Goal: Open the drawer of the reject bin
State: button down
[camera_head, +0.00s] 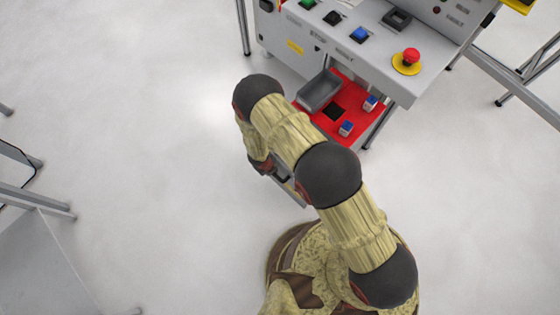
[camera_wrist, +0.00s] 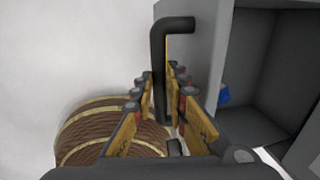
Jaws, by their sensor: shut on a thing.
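The reject bin's drawer shows in the wrist view as a grey box (camera_wrist: 265,60) with an open, shaded inside and a small blue thing (camera_wrist: 223,95) in it. Its dark, bent handle (camera_wrist: 172,24) stands out from the grey front. My gripper (camera_wrist: 162,85) is shut on this handle, with its yellow-and-black fingers on both sides of the bar. In the head view my gripper (camera_head: 264,165) is partly hidden under my arm. A grey piece of the drawer (camera_head: 291,188) shows beside it, pulled out from the station. My arm hides most of the drawer there.
The grey control panel (camera_head: 372,38) carries several buttons and a red emergency stop (camera_head: 411,56). Below it, a red shelf (camera_head: 349,97) holds a grey tray (camera_head: 320,90) and two small blue-and-white boxes (camera_head: 346,128). The pale floor left of my arm is clear. Metal frames stand at the left and right edges.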

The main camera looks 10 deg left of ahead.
jog(key=shift+s+a, duration=1.2)
jog(key=shift+s, duration=0.3)
jog(key=c, duration=1.8)
grip_release()
jog(key=shift+o, duration=0.2)
notch_tip(320, 180, up, 12)
jog(key=s+a, duration=0.1)
jog(key=shift+s+a, duration=0.15)
jog(key=shift+s, duration=0.25)
jog(key=shift+f, duration=0.15)
